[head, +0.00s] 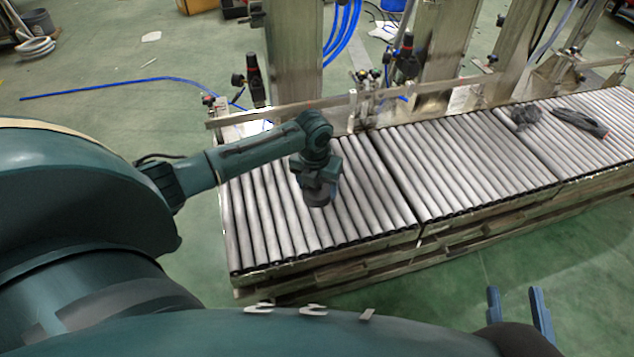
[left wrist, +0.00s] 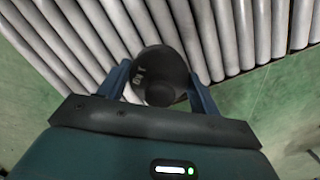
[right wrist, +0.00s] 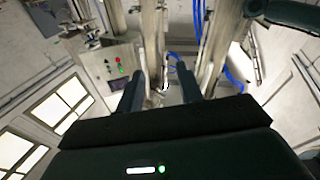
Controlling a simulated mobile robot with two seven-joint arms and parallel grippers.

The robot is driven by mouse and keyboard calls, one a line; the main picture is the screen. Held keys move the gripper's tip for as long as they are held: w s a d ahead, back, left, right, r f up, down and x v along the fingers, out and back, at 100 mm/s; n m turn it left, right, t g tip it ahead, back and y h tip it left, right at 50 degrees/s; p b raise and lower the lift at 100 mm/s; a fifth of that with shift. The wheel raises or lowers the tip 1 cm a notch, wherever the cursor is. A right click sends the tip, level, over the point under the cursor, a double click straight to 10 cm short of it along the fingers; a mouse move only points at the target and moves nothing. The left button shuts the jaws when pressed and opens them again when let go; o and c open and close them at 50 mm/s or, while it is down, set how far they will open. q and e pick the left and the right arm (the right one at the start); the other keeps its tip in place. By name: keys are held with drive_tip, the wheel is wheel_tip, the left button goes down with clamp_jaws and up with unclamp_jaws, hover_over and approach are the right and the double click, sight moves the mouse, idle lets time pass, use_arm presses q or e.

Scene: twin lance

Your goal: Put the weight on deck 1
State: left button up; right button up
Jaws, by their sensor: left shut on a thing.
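The weight is a dark grey round body (head: 318,196) at the leftmost roller deck (head: 262,222). In the left wrist view the weight (left wrist: 160,68) sits between both fingers and shows pale marking too small to read. My left gripper (head: 316,182) points down and is shut on it, over the middle of that deck. I cannot tell whether the weight touches the rollers or hangs just above. No number is visible on the decks. My right gripper (head: 518,303) is open and empty in front of the decks; its parted fingers also show in the right wrist view (right wrist: 158,92).
A middle roller deck (head: 470,165) and a right deck (head: 575,130) continue the row. Dark cloth-like items (head: 580,122) lie on the right one. A metal rail (head: 280,110) and upright posts stand behind. Green floor lies free in front.

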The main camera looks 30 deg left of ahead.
use_arm(q)
drive_tip(key=shift+w+f, duration=0.1)
drive_tip(key=shift+f, duration=0.7)
wheel_tip(320, 180, down, 4)
drive_tip(key=b, duration=0.2)
drive_tip(key=shift+f+b, duration=0.2)
drive_tip(key=shift+b, duration=0.1)
drive_tip(key=shift+f, duration=0.15)
use_arm(e)
drive_tip(key=shift+w+a+r+m+y, duration=0.15)
drive_tip(key=shift+w+a+m+y, duration=0.05)
drive_tip(key=shift+a+m+y, duration=0.1)
use_arm(q)
drive_tip(key=o, duration=1.8)
drive_tip(key=shift+f, duration=0.1)
drive_tip(key=shift+c, duration=0.2)
